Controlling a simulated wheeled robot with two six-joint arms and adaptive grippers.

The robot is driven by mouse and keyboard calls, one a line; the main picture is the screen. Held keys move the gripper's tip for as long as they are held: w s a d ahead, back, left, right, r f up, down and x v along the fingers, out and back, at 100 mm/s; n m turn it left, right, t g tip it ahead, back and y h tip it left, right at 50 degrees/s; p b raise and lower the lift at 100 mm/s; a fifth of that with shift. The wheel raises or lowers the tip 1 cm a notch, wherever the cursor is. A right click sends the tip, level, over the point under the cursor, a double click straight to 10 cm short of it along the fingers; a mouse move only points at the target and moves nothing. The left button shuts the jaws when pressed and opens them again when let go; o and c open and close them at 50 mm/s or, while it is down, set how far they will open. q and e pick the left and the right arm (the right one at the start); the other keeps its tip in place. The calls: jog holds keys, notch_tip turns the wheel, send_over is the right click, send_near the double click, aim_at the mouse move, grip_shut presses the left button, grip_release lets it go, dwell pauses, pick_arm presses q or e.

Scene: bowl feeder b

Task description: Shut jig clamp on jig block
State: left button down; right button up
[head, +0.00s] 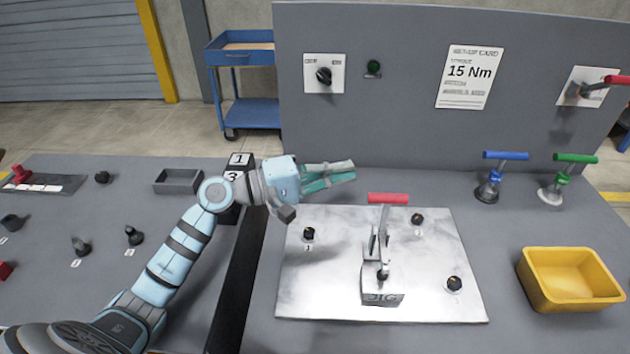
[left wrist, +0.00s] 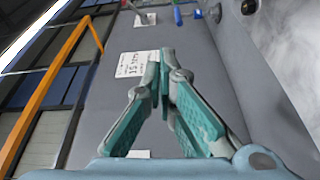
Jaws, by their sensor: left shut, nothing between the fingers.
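The jig clamp (head: 384,240) has a red handle bar (head: 388,198) at the top of a grey metal lever that stands up from the jig. The jig block (head: 382,292), a small metal block marked JIG, sits at the front middle of the shiny plate (head: 310,285). The clamp's contact with the block is too small to tell. My left gripper (head: 352,172) is shut and empty, pointing right, above the plate's back edge, left of and apart from the red handle. In the left wrist view its teal fingers (left wrist: 160,62) meet at the tips. My right gripper is not in view.
Several dark knobs (head: 454,284) stand on the plate. A yellow bin (head: 570,280), a blue-handled clamp (head: 489,180) and a green-handled clamp (head: 560,180) are on the right. A grey panel (head: 400,120) rises behind. A dark numbered post (head: 238,160) stands near my left wrist.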

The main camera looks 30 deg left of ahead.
pick_arm(q)
jog(key=b+v, duration=0.1)
jog(key=v, duration=0.5)
jog(key=shift+s+a+b, duration=0.2)
jog(key=shift+s+b, duration=0.2)
jog(key=shift+s+r, duration=0.1)
jog(key=shift+r, duration=0.1)
